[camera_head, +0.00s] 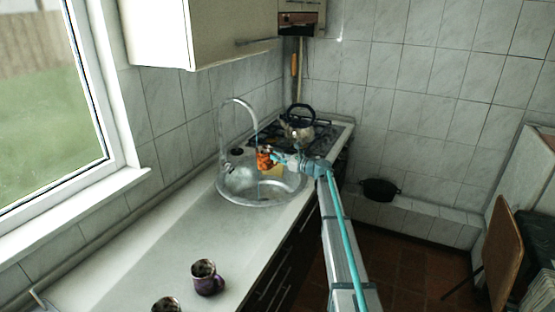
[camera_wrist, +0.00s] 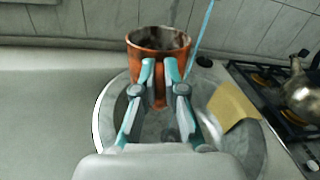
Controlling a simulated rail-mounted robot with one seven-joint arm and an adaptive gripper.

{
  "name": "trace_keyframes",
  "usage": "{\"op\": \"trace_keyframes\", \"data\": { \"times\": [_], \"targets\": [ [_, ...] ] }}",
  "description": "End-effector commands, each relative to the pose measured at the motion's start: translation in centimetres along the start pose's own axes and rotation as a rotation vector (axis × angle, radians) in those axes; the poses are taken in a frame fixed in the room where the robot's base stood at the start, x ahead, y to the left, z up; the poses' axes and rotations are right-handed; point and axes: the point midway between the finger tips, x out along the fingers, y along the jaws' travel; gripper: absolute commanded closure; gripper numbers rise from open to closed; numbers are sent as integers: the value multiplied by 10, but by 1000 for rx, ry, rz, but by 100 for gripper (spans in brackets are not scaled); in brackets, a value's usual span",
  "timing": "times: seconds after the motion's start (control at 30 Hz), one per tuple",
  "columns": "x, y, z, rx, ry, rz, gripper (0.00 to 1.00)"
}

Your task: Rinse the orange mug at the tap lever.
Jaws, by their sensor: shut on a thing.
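The orange mug (camera_head: 264,160) is held above the round metal sink (camera_head: 234,192), near the tap (camera_head: 222,135). In the wrist view the mug (camera_wrist: 140,62) looks roughly upright, with dark stains inside its rim. My gripper (camera_head: 274,159) is shut on the mug's near side; its fingers also show in the wrist view (camera_wrist: 160,68). A thin blue stream (camera_wrist: 205,30) falls from the spout. It passes just right of the mug in the wrist view; I cannot tell whether it touches it. I cannot make out the tap lever clearly.
A yellow cloth or sponge (camera_wrist: 232,105) lies at the sink's right side. A kettle (camera_head: 298,127) stands on the stove (camera_head: 325,137) beyond. A purple mug (camera_head: 206,279) and another dark mug (camera_head: 166,304) stand on the near counter (camera_head: 150,255), which is otherwise clear.

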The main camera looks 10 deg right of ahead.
Motion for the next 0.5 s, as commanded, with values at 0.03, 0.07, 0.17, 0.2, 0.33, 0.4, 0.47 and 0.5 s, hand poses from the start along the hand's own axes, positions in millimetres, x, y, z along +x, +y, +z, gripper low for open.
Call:
{"op": "trace_keyframes", "data": {
  "times": [0.03, 0.07, 0.17, 0.2, 0.33, 0.4, 0.47, 0.5],
  "targets": [
    [4, -5, -1, 0, -2, 0, 100],
    [6, -7, -2, 0, -2, 0, 100],
    [12, -13, -5, 0, -2, 0, 100],
    [15, -15, -6, 0, -2, 0, 100],
    [23, -23, -10, 1, -2, 0, 100],
    [27, -27, -12, 1, -2, 0, 100],
    [31, -31, -14, 1, -2, 0, 100],
    [33, -33, -15, 1, -2, 0, 100]
  ]
}}
